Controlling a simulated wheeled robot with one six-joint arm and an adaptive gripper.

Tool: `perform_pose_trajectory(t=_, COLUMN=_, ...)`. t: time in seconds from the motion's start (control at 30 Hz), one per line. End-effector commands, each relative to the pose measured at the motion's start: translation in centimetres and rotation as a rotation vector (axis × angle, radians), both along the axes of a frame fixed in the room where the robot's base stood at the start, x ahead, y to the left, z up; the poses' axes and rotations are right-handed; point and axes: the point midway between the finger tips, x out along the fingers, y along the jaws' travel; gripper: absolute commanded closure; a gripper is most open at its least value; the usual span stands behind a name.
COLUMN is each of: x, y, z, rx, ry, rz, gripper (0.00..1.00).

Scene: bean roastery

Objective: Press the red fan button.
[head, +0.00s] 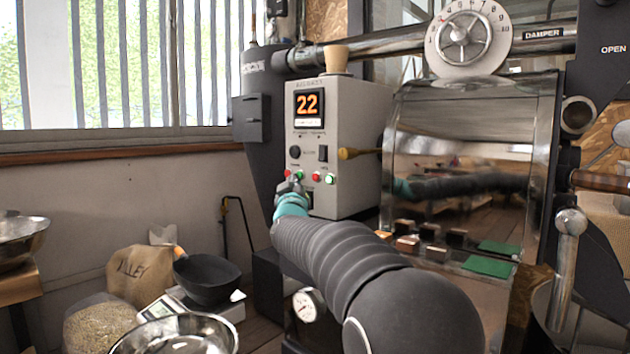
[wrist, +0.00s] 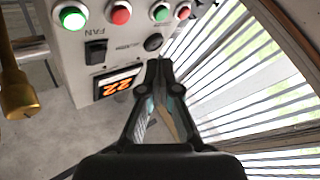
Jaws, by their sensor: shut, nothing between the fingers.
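The control box (head: 320,115) is a pale panel with a row of red and green buttons. The red fan button (head: 315,177) sits just left of the right-hand green button (head: 330,180). In the wrist view, the panel appears turned over; the red fan button (wrist: 120,12) is near the top edge, by the FAN label, beside a brightly lit green button (wrist: 72,18). My gripper (head: 291,184) is shut and empty in front of the panel's lower left. In the wrist view its fingertips (wrist: 159,66) point toward the panel, to the right of and below the fan button.
Another green button (wrist: 160,12) and red button (wrist: 182,12) are close by. A black rocker switch (head: 323,153), a black knob (head: 294,152) and the orange 22 display (head: 307,104) are above.

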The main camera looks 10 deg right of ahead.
Motion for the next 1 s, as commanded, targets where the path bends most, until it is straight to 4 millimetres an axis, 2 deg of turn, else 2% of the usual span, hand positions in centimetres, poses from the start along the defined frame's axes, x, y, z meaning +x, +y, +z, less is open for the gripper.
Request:
perform_pose_trajectory(t=0.2, x=1.6, y=-2.2, z=0.0, rx=-0.001, ry=0.000, rz=-0.001, gripper=1.00)
perform_pose_trajectory(t=0.43, x=2.6, y=-3.6, z=0.0, rx=-0.001, ry=0.000, rz=0.000, gripper=1.00)
perform_pose_trajectory(t=1.0, x=2.8, y=-3.9, z=0.0, rx=0.000, ry=0.000, rz=0.000, gripper=1.00)
